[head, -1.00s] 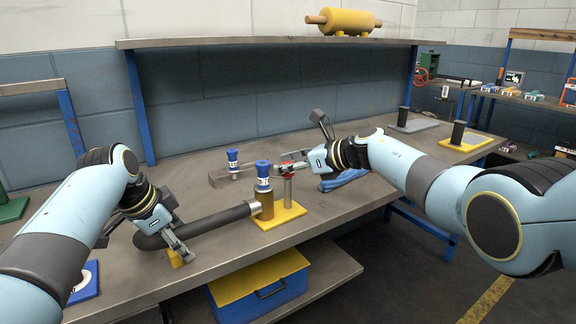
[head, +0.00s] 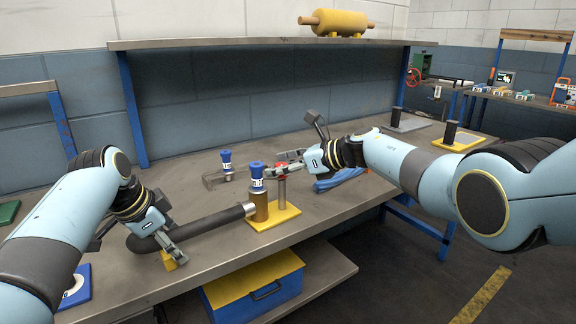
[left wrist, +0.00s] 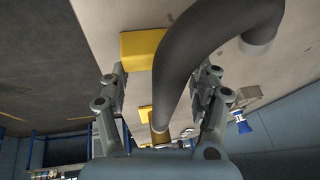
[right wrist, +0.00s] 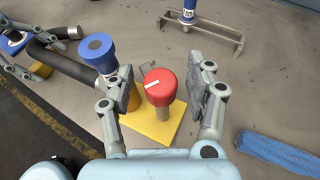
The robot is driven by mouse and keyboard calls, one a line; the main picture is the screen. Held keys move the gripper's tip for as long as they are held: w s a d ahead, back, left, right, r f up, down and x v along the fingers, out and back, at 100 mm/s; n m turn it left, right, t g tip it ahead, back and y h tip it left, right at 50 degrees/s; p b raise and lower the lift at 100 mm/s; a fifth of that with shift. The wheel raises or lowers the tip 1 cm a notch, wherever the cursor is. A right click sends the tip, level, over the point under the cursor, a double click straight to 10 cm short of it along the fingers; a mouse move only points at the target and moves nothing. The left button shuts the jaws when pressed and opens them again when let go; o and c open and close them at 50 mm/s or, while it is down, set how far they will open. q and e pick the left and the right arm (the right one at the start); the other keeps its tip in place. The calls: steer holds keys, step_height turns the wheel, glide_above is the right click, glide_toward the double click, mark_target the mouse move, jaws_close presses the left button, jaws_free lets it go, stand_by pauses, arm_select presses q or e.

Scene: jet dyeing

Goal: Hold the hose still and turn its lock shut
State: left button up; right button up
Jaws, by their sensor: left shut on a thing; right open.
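The dark hose (head: 205,226) lies bent above the bench. Its silver end collar (head: 249,209) is at the brass fitting (head: 259,205), which has a blue cap (head: 257,170); I cannot tell how far it is seated. My left gripper (head: 167,241) is shut on the hose near its bend; the hose also runs between its fingers in the left wrist view (left wrist: 178,75). The red lock knob (right wrist: 160,86) with a white mark stands on a metal post (head: 282,190) beside the fitting. My right gripper (right wrist: 160,92) is open, with a finger on each side of the knob, apparently without gripping it.
The fitting and post stand on a yellow plate (head: 287,214). A second blue-capped part (head: 226,160) with a metal bracket is behind. A blue cloth (head: 338,180) lies right of the knob. A blue box with a yellow lid (head: 252,275) is below the bench.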

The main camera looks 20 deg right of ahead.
steer(key=v, duration=1.2)
